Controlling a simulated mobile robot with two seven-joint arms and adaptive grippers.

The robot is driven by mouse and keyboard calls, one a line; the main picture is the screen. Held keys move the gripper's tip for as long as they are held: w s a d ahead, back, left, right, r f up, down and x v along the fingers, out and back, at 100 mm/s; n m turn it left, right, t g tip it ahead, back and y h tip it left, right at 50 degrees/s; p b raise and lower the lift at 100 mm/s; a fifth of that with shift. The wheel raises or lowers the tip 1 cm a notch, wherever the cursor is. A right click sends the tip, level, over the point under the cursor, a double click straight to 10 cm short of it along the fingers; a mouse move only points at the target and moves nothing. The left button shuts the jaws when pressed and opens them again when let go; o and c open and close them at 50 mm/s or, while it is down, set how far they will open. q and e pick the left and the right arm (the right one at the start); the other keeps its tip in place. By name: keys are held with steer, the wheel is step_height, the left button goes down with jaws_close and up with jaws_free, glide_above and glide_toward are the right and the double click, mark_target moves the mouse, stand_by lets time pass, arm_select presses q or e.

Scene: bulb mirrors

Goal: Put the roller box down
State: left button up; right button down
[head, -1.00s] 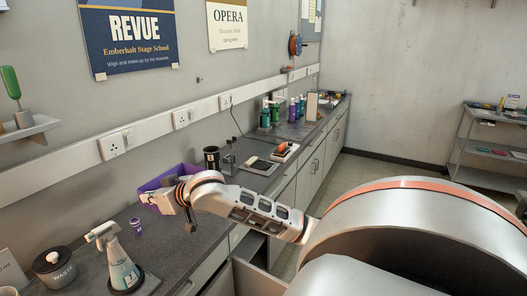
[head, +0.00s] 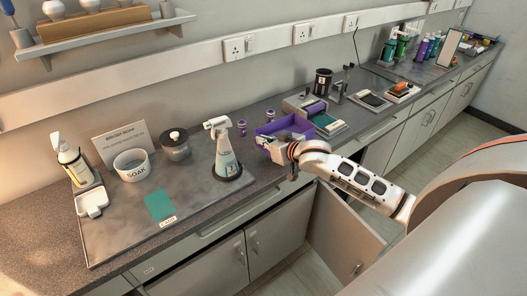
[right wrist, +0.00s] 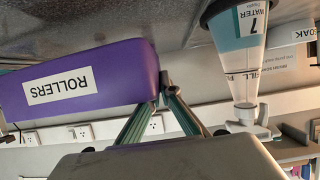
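The purple roller box (head: 268,130) is an open-topped box near the back of the dark counter, just right of the spray bottle. In the right wrist view, which is upside down, its side (right wrist: 112,75) carries a white ROLLERS label. My right gripper (head: 272,150) is at the box's near end in the head view. In the wrist view its green fingers (right wrist: 164,88) converge on the box's end and appear shut on it. Whether the box's underside touches the counter cannot be told. My left gripper is out of view.
A spray bottle (head: 226,158) stands close left of the box, with small purple rollers (head: 242,128) behind. A cabinet door (head: 341,238) hangs open below.

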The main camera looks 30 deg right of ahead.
mark_target(263, 151)
steer(key=shift+f, duration=2.4)
steer(key=shift+f, duration=0.15)
steer(key=c, duration=2.3)
jaws_free()
steer(key=a+v, duration=0.1)
steer(key=v, duration=1)
steer(key=s+a+f+n+g, duration=0.1)
steer(key=s+a+f, duration=0.4)
steer(key=s+f, duration=0.2)
steer(key=s+a+f+n+g, duration=0.1)
steer(key=s+a+f, duration=0.5)
steer(key=s+f, duration=0.1)
steer(key=s+a+f+n+g+y, duration=0.1)
steer(key=s+a+f, duration=0.5)
steer(key=s+f, duration=0.2)
steer(key=shift+a+f, duration=0.1)
steer(key=shift+a, duration=0.05)
